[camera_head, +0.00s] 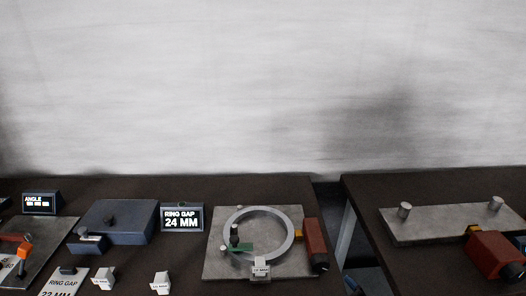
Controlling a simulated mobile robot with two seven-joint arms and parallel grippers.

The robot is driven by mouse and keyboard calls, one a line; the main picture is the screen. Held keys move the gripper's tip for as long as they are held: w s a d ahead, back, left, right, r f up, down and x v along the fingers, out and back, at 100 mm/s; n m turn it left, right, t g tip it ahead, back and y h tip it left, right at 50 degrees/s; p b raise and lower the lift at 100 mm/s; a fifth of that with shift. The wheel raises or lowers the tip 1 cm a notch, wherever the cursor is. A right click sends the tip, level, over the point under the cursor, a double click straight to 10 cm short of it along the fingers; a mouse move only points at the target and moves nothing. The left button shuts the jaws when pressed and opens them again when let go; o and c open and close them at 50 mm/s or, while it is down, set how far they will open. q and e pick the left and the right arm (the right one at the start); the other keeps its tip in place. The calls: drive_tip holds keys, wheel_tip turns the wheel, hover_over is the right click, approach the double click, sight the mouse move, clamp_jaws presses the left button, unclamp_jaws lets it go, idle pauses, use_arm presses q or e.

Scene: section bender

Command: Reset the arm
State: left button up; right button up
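Neither of my grippers shows in the head view, and no part of my arms is clearly in it. On the left table, a grey ring (290,243) lies on a square metal plate (213,267), with a small green piece (239,247) and dark and light pegs inside it. A small white labelled block (261,267) sits at the ring's near edge. An orange and red piece (24,251) stands over a plate at the far left, partly cut off.
A display (182,218) reads "RING GAP 24 MM" beside a blue-grey box (122,222). White labelled blocks (160,281) stand in front. A red block (316,244) borders the square plate. The right table (385,253) holds a two-post plate (445,223) and a red block (494,254). A gap separates the tables.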

use_arm(q)
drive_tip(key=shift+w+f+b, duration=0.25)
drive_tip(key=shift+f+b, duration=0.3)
drive_tip(key=shift+b, duration=0.1)
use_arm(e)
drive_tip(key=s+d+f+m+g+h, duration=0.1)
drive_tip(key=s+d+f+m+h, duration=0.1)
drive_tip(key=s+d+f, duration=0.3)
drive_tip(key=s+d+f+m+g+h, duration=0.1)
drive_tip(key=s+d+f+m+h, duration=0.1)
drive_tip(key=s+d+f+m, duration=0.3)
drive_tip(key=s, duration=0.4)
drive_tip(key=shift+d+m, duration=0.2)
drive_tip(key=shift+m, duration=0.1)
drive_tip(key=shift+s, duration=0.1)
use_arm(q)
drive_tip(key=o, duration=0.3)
